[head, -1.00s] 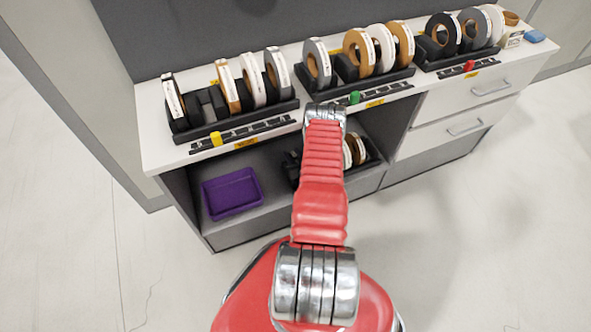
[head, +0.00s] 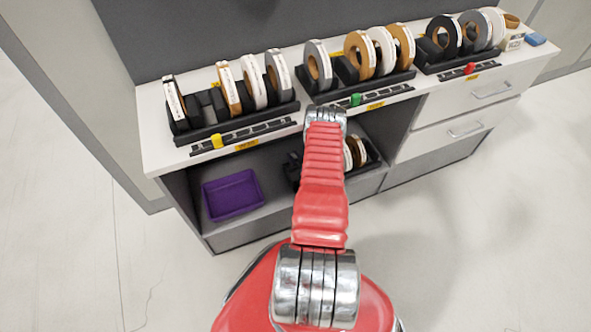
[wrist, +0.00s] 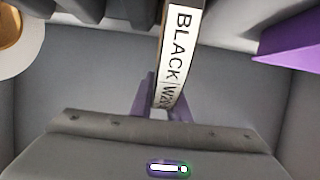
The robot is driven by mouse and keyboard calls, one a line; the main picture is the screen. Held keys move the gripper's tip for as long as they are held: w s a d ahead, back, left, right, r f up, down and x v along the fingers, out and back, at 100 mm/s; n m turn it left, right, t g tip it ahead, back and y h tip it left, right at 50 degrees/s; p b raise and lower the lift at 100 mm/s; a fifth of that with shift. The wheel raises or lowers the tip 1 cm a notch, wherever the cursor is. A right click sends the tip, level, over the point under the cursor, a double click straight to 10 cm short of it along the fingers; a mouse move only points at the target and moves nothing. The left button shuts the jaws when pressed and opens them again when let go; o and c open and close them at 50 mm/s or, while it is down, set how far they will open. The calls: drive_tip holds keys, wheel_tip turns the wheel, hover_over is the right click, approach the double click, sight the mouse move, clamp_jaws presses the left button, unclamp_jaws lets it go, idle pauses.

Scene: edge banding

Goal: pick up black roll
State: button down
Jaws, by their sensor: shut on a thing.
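The black roll (wrist: 178,50) is in the wrist view, edge-on, with a white label reading "BLACK W20" or similar. My gripper (wrist: 166,100) has its purple fingers on either side of the roll and is shut on it. The roll's far end runs out of the top of the wrist view. In the head view my arm hides the gripper and the held roll, in front of the lower shelf.
A purple tray (head: 233,194) lies on the lower shelf; its edge (wrist: 290,42) shows at right in the wrist view. Brown and white rolls (head: 355,152) stand in a black rack on that shelf. Several rolls stand in racks on the counter (head: 150,130) above.

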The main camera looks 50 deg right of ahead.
wheel_tip(320, 180, up, 10)
drive_tip(key=shift+f, duration=0.15)
idle(0.7)
drive_tip(key=shift+r, duration=0.2)
idle(0.4)
